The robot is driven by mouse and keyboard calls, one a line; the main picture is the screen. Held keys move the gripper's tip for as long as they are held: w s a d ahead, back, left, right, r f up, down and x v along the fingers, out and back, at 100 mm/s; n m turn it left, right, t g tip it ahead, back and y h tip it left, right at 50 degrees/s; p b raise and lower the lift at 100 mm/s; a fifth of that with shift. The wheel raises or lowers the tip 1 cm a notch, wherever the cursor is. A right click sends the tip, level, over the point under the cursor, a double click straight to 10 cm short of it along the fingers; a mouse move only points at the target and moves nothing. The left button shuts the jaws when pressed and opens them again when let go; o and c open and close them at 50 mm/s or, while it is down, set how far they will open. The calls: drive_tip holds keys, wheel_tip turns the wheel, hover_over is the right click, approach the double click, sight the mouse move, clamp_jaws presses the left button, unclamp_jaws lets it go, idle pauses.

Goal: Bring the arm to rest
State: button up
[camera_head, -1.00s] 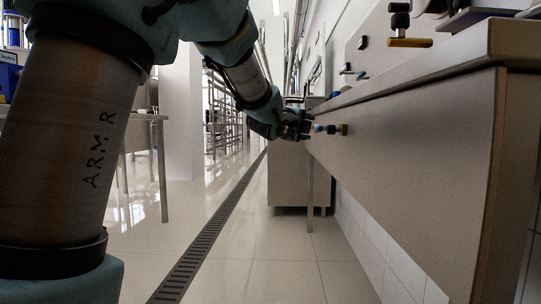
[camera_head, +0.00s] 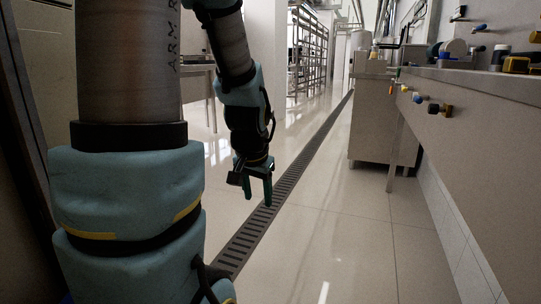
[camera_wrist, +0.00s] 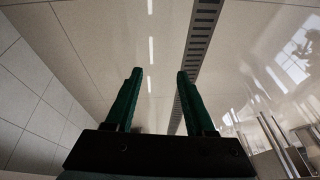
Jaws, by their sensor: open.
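My gripper (camera_head: 257,190) hangs in open air over the tiled floor, left of the long bench, with its fingers pointing down. In the wrist view its two green fingers (camera_wrist: 158,75) stand apart with nothing between them. It is open and empty. My arm is bent downward and fills much of the left of the head view.
A long bench (camera_head: 480,125) with coloured valve knobs (camera_head: 433,108) on its front runs along the right wall. A cabinet (camera_head: 372,125) stands beyond it. A floor drain grate (camera_head: 262,222) runs along the aisle. A table (camera_head: 200,70) stands behind my arm. The aisle floor is clear.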

drive_tip(key=s+a+n+g+p, duration=0.2)
drive_tip(key=s+a+n, duration=0.2)
drive_tip(key=s, duration=0.4)
wheel_tip(320, 180, up, 37)
drive_tip(key=p, duration=3.7)
drive_tip(key=shift+w+d, duration=0.2)
drive_tip(key=shift+w, duration=0.1)
drive_tip(key=shift+d, duration=0.1)
